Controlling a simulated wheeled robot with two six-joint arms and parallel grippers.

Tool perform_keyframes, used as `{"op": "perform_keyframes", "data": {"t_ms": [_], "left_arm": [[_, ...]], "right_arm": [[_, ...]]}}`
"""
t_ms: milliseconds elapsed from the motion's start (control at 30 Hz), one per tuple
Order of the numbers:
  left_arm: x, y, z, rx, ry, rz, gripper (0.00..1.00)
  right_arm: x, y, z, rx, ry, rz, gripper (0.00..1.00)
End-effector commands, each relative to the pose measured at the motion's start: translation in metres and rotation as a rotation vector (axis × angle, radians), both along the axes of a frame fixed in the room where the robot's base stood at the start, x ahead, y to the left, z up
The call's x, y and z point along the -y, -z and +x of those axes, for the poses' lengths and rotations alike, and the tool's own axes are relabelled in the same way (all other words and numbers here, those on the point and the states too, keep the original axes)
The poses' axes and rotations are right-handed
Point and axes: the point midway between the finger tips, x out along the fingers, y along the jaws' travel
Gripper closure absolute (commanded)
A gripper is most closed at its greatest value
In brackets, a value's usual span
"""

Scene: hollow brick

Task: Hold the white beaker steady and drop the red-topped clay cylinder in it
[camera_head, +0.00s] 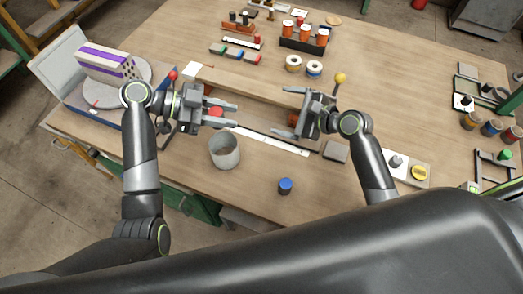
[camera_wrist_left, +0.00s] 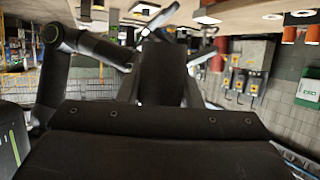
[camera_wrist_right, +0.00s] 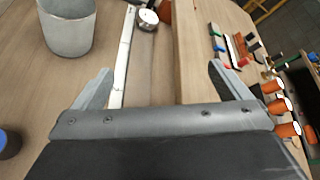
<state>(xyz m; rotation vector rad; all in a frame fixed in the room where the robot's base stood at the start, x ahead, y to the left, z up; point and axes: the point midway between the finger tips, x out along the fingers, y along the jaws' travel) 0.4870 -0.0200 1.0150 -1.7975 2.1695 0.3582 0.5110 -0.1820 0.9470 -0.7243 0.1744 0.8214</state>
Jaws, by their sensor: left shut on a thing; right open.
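The white beaker (camera_head: 224,153) stands upright and open on the table, below my left gripper in the head view. It also shows at the top left of the right wrist view (camera_wrist_right: 68,28). My left gripper (camera_head: 234,114) is shut on the red-topped clay cylinder (camera_head: 216,112), whose red top shows between the fingers, just above and behind the beaker in the picture. The cylinder's lower part is hidden. My right gripper (camera_head: 284,110) is open and empty, right of the beaker and apart from it. Its fingers show in the right wrist view (camera_wrist_right: 163,82).
A blue-topped cylinder (camera_head: 285,186) stands near the front edge. A long white strip (camera_head: 268,140) lies between the grippers. A dark rack with orange-red jars (camera_head: 303,40) and two tape rolls stand behind. A striped block (camera_head: 108,62) sits at left.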

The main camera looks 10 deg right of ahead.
Motion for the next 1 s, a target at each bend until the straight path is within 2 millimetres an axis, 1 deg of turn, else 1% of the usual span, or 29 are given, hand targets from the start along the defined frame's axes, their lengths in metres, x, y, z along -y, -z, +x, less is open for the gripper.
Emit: {"op": "perform_keyframes", "data": {"t_ms": [33,100,233,300,400,533,667,1000], "left_arm": [[0.000,0.000,0.000,0.001,0.000,0.000,0.92],[0.000,0.000,0.000,0.001,0.000,0.000,0.92],[0.000,0.000,0.000,0.001,0.000,0.000,0.92],[0.000,0.000,0.000,0.001,0.000,0.000,0.92],[0.000,0.000,0.000,0.000,0.000,0.000,0.92],[0.000,0.000,0.000,0.000,0.000,0.000,0.92],[0.000,0.000,0.000,0.001,0.000,0.000,0.92],[0.000,0.000,0.000,0.000,0.000,0.000,0.92]], "right_arm": [[-0.013,0.021,-0.021,-0.090,0.010,0.071,0.04],[-0.034,0.036,-0.041,-0.191,0.009,0.168,0.04],[-0.064,0.045,-0.064,-0.314,-0.006,0.292,0.04],[-0.076,0.047,-0.072,-0.357,-0.013,0.335,0.04],[-0.085,0.047,-0.079,-0.392,-0.021,0.371,0.04],[-0.094,0.050,-0.078,-0.407,-0.024,0.388,0.04],[-0.108,0.056,-0.069,-0.408,-0.025,0.390,0.04],[-0.158,0.081,-0.037,-0.408,-0.026,0.387,0.04]]}}
